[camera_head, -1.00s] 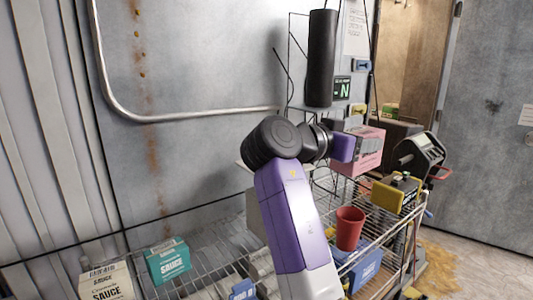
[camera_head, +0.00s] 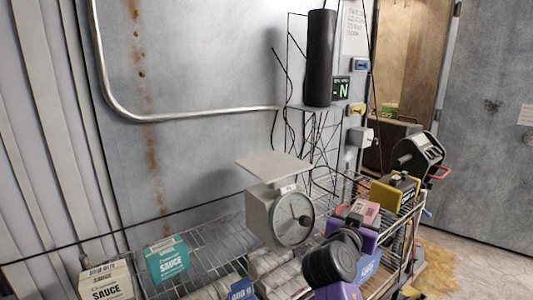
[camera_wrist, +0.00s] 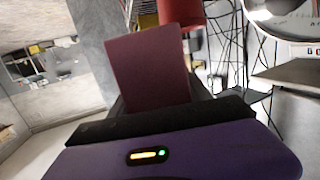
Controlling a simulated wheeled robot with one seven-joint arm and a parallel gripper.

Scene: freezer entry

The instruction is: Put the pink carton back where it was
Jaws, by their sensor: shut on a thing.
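The pink carton (camera_head: 368,211) shows in the head view just beyond my gripper (camera_head: 352,216), over the right part of the wire rack; my arm hides its lower part. In the wrist view the carton's dark pink face (camera_wrist: 148,68) stands up from between the fingers of my gripper (camera_wrist: 158,104). My gripper is shut on the carton. I cannot tell whether the carton touches the rack.
The wire rack (camera_head: 215,245) holds a grey dial scale (camera_head: 270,214), a teal sauce box (camera_head: 167,260), a white sauce box (camera_head: 106,282) and a yellow-black device (camera_head: 393,192). A red cup (camera_wrist: 180,12) is close beyond the carton in the wrist view.

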